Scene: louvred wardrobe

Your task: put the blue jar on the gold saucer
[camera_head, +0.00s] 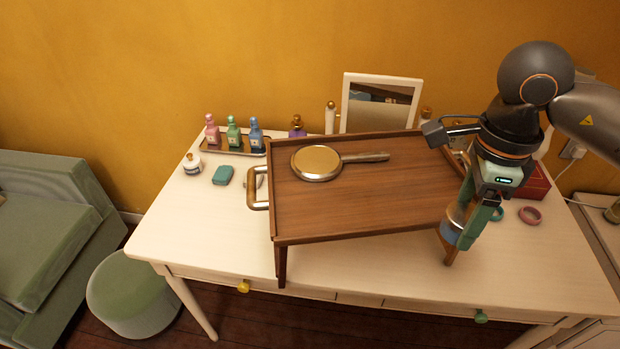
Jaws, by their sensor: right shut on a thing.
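My right gripper (467,227) is over the right end of the wooden bed tray (360,211), near its front right corner. It is shut on the blue jar (452,232), partly covered by the green fingers. Whether the jar touches the tray or table is unclear. I cannot make out a separate gold saucer. A round gold-rimmed thing with a long handle, like a hand mirror (316,162), lies on the tray. My left gripper is not in view.
The tray stands on legs on the white table (200,225). Several bottles (233,133) stand on a small tray at back left, near a white jar (192,164) and teal box (222,175). A red box (537,183) and pink ring (530,215) are at right.

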